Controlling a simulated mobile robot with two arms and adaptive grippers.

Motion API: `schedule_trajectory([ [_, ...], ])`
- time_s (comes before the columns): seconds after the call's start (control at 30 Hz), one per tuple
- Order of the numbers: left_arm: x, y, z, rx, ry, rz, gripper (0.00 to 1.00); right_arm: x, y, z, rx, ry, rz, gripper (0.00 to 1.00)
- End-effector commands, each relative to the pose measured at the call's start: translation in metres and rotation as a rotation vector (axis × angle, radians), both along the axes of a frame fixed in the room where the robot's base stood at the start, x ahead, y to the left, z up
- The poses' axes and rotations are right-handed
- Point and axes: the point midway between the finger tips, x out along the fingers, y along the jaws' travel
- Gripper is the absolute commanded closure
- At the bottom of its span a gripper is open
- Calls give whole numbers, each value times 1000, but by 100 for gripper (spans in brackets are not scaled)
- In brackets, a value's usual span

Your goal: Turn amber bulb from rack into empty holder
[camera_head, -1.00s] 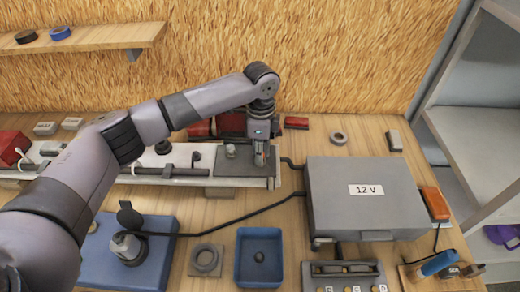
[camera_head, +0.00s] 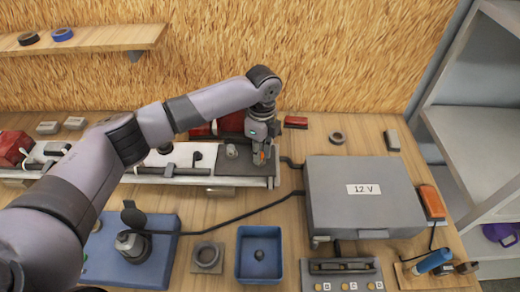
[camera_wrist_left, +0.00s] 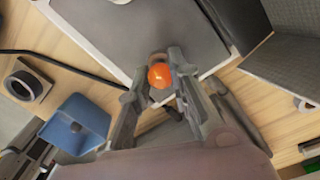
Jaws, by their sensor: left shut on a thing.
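My left gripper (camera_head: 264,156) points down over the dark end plate (camera_head: 240,169) of the long white board. In the left wrist view, the gripper (camera_wrist_left: 158,72) is shut on the round, orange amber bulb (camera_wrist_left: 160,76). A bit of orange also shows between the fingers in the head view. The bulb is over or at the plate (camera_wrist_left: 170,30); the fingers hide its base, and I cannot tell whether it touches a holder. A small grey round fitting (camera_head: 232,151) stands on the plate left of the gripper. My right gripper is not in view.
A grey 12 V box (camera_head: 368,205) stands right of the board, with a black cable (camera_head: 235,216) running left. In front are a blue tray (camera_head: 243,272), a grey ring (camera_head: 206,255), a blue block (camera_head: 166,258) and a lettered grey rack (camera_head: 345,280).

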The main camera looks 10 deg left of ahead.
Motion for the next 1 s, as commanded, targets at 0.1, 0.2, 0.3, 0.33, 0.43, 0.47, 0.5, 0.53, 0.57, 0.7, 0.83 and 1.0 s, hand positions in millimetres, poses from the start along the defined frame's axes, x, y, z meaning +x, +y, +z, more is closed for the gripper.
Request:
schedule_trajectory([
  [0.1, 0, 0, 1, -1, 0, -76, 92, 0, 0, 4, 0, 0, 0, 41],
  [0.2, 0, 0, 0, 0, 0, -99, 92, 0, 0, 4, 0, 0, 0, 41],
  [0.3, 0, 0, 0, 0, -1, -100, 92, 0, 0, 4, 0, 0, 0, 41],
  [0.33, 0, 0, 0, 0, -1, -100, 92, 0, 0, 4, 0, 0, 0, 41],
  [0.43, 0, 0, 0, 0, 0, -99, 92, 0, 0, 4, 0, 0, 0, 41],
  [0.47, 0, 0, 0, 0, 0, -99, 81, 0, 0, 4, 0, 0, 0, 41],
  [0.5, 0, 0, 0, 0, 0, -99, 78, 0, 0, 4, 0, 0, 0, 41],
  [0.53, 0, 0, 0, 0, 0, -98, 76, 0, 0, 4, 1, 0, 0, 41],
  [0.57, 0, 0, 0, 0, 0, -98, 74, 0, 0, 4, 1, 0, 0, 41],
  [0.7, 0, 0, 0, 0, 0, -98, 65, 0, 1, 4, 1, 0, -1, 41],
  [0.83, 0, 0, 0, 0, 0, -97, 58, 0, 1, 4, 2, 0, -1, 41],
  [1.0, 0, 0, 0, 0, 0, -97, 58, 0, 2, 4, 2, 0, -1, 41],
])
